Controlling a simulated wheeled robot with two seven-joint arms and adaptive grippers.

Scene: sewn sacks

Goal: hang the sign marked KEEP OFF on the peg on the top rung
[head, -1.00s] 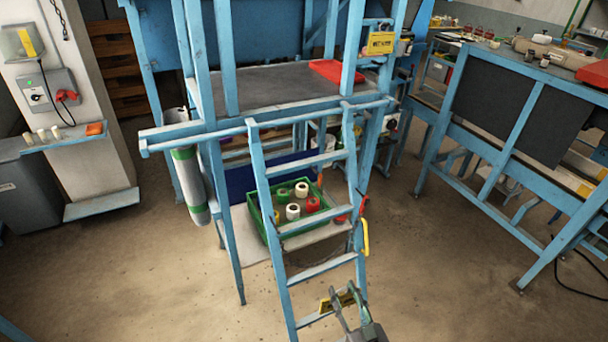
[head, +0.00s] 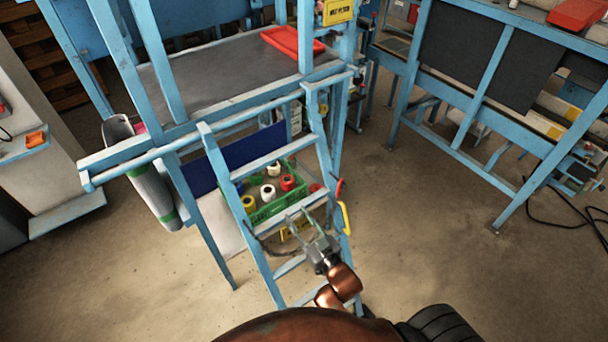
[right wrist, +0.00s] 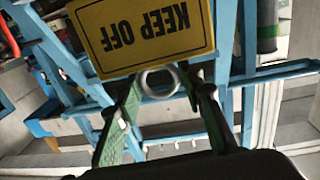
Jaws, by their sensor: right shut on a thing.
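The yellow KEEP OFF sign (right wrist: 143,35) appears upside down in the right wrist view, with a pale ring (right wrist: 159,81) at its edge. My right gripper (right wrist: 160,88) is shut on the sign at this ring, between its green fingers. In the head view the right gripper (head: 299,216) is in front of the ladder's lower rungs, below the top rung (head: 276,157). Only a yellow bit of the sign (head: 289,233) shows there; the rest is hidden or too small. I cannot make out the peg on the top rung. My left gripper is out of view.
A green crate (head: 265,215) with several spools stands behind the ladder. A yellow hook-like handle (head: 346,219) is beside the ladder's right rail. Another yellow sign (head: 338,11) is on the frame above. A red tray (head: 292,42) lies on the grey shelf.

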